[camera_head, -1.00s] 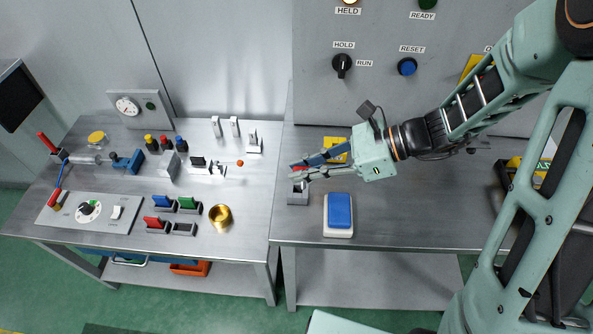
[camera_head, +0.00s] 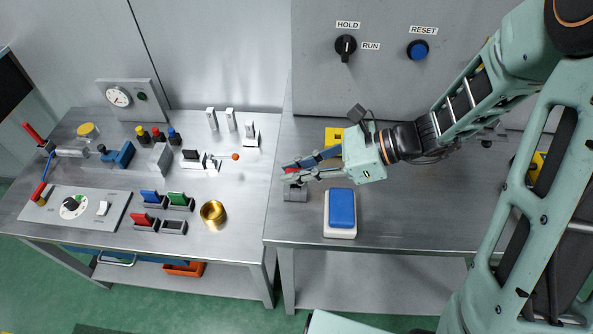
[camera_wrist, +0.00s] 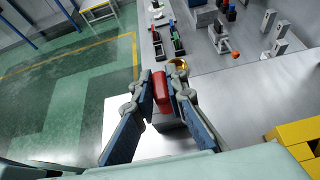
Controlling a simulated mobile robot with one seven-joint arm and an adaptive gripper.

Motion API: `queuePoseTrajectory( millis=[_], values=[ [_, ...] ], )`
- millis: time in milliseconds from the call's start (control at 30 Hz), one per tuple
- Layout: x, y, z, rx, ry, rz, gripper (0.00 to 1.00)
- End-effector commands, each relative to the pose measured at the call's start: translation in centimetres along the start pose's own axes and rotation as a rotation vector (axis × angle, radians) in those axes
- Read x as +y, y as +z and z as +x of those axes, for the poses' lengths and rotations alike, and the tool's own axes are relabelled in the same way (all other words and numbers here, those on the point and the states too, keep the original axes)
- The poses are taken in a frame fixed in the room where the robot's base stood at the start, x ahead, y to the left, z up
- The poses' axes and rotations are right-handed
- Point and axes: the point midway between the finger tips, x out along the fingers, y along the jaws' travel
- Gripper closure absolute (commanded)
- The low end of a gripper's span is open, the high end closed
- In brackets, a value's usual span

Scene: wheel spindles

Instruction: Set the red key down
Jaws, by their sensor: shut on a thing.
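My gripper (camera_head: 286,172) is over the left edge of the right-hand table. It is shut on the red key (camera_wrist: 161,92), a small red block between the two fingertips in the wrist view. In the head view the fingers cover most of the key and only a bit of red shows. A small grey block (camera_head: 295,194) stands on the table just below the fingertips. I cannot tell whether the key touches it.
A blue-topped white block (camera_head: 341,208) is right of the grey block. On the left table are a brass ring (camera_head: 213,213), holders with a red piece (camera_head: 142,219), blue piece (camera_head: 150,197) and green piece (camera_head: 178,199). A yellow block (camera_head: 333,137) lies behind my gripper.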

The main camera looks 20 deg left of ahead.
Motion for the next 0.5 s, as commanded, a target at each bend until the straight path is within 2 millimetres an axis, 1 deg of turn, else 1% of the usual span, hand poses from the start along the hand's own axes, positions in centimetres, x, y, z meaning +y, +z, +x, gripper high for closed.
queuePoseTrajectory(
  millis=[167,200,333,367,500],
  values=[
    [-0.01,-0.33,0.17,0.000,0.000,0.000,1.00],
    [-0.02,-0.36,0.18,0.000,0.000,0.000,0.87],
    [-0.01,-0.27,0.13,0.000,0.000,0.000,0.72],
    [-0.01,-0.27,0.13,0.000,0.000,0.000,0.70],
    [-0.01,-0.26,0.13,0.000,0.000,0.000,0.70]
  ],
)
